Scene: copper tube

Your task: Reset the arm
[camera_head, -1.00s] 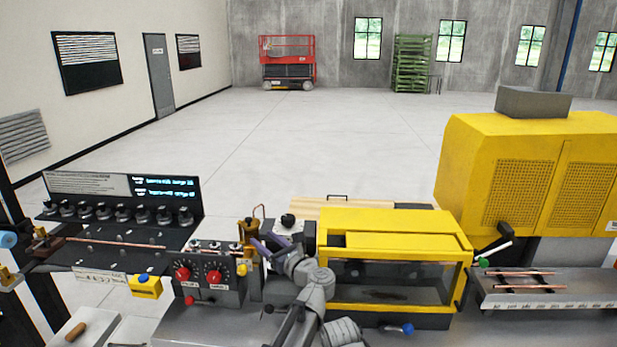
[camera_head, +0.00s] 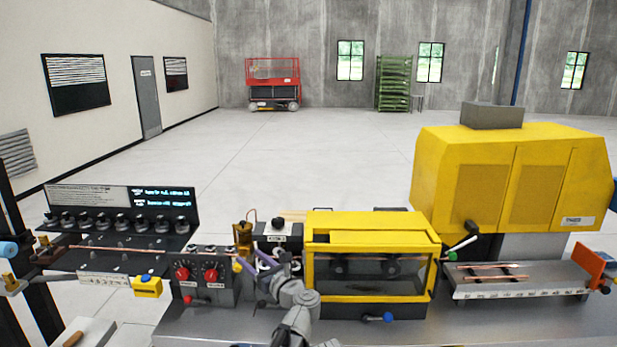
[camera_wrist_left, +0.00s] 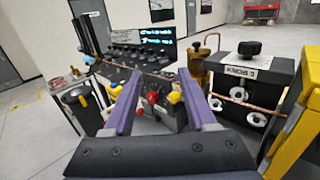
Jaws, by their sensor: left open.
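My left gripper (camera_head: 255,262) has purple fingers and stands at the middle of the bench, between the red-knobbed control box (camera_head: 205,275) and the yellow-framed machine (camera_head: 372,262). In the left wrist view its fingers (camera_wrist_left: 159,72) are spread wide with nothing held between them. A long thin copper tube (camera_head: 120,248) lies across the dark console at left. Short copper tubes (camera_head: 490,267) rest on the metal tray at right. My right gripper is not visible.
A brass-coloured fixture (camera_head: 243,238) stands close behind my left gripper. A large yellow machine (camera_head: 515,180) fills the back right, with a metal tray (camera_head: 520,293) before it. Bare bench (camera_head: 400,335) shows in front of the yellow-framed machine.

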